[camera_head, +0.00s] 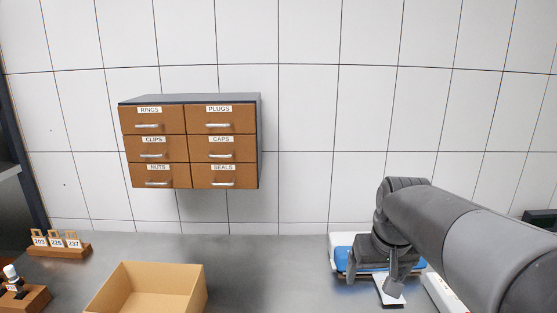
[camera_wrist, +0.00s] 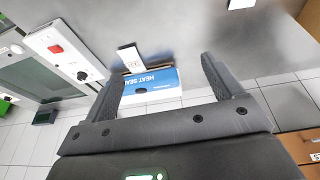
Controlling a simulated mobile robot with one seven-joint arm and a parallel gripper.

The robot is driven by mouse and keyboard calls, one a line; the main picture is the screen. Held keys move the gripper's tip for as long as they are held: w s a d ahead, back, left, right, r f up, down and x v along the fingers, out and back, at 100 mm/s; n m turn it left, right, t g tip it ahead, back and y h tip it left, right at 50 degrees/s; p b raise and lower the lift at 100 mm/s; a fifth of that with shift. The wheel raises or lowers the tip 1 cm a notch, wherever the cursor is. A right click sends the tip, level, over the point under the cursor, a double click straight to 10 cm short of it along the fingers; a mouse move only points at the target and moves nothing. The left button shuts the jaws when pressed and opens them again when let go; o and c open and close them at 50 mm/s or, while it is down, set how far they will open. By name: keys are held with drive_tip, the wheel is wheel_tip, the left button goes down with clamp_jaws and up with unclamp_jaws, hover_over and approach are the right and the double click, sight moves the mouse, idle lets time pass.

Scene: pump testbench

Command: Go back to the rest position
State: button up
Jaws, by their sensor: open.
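My gripper (camera_head: 374,279) hangs low over the right part of the grey bench, in front of a blue and white item (camera_head: 345,257). In the wrist view my gripper (camera_wrist: 162,72) is open, its two fingers wide apart with nothing held between them. The blue item there (camera_wrist: 150,81) bears the words "HEAT SEAL" and shows beyond the fingers. A small white piece (camera_wrist: 130,58) lies beside it, and my arm and gripper partly hide both in the head view.
A wall cabinet (camera_head: 190,147) has several labelled brown drawers, all shut. An open cardboard box (camera_head: 150,288) stands at the front. A wooden rack with numbered tags (camera_head: 58,245) stands at left. A white unit with a red switch (camera_wrist: 65,50) is in the wrist view. The mid-bench is clear.

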drive_tip(key=s+a+f+t, duration=0.1)
drive_tip(key=s+a, duration=0.1)
drive_tip(key=s, duration=0.5)
drive_tip(key=s+a+f+t, duration=0.1)
drive_tip(key=s+a, duration=0.1)
drive_tip(key=s, duration=0.4)
drive_tip(key=shift+s+a+f, duration=0.25)
drive_tip(key=shift+s+f, duration=0.15)
drive_tip(key=shift+c, duration=0.5)
